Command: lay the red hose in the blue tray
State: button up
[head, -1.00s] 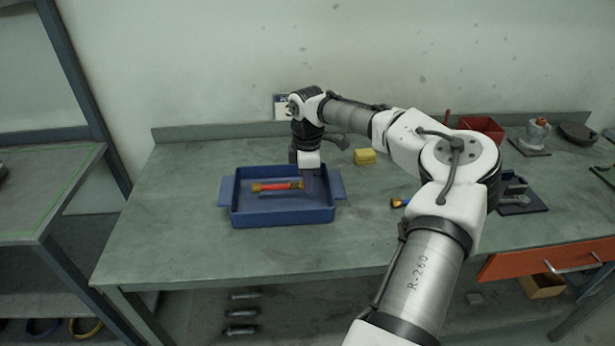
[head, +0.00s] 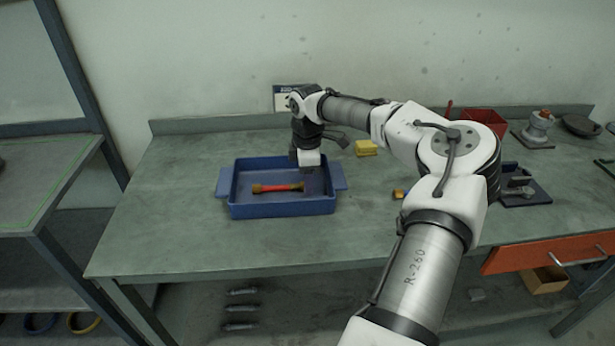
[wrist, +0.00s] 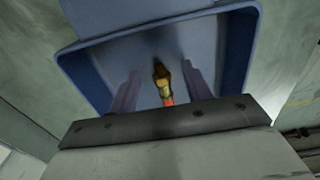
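The red hose (head: 278,188), with brass-coloured ends, lies inside the blue tray (head: 284,211), roughly crosswise near its middle. My gripper (head: 308,181) points down over the right part of the tray, at the hose's right end. In the wrist view, my gripper (wrist: 161,78) has its two fingers apart, with a visible gap on either side of the hose's brass end (wrist: 162,83). The tray rim (wrist: 252,50) surrounds them there. Most of the hose is hidden by the gripper body in the wrist view.
A yellow block (head: 366,148) lies behind and right of the tray. A small yellow item (head: 399,193) is partly hidden by my arm. A red bin (head: 484,121) and a valve part (head: 538,126) stand at the back right. The bench left of the tray is clear.

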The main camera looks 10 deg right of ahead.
notch_tip(320, 180, up, 14)
jog(key=b, duration=0.2)
dwell(0.4)
jog(key=shift+f, duration=0.1)
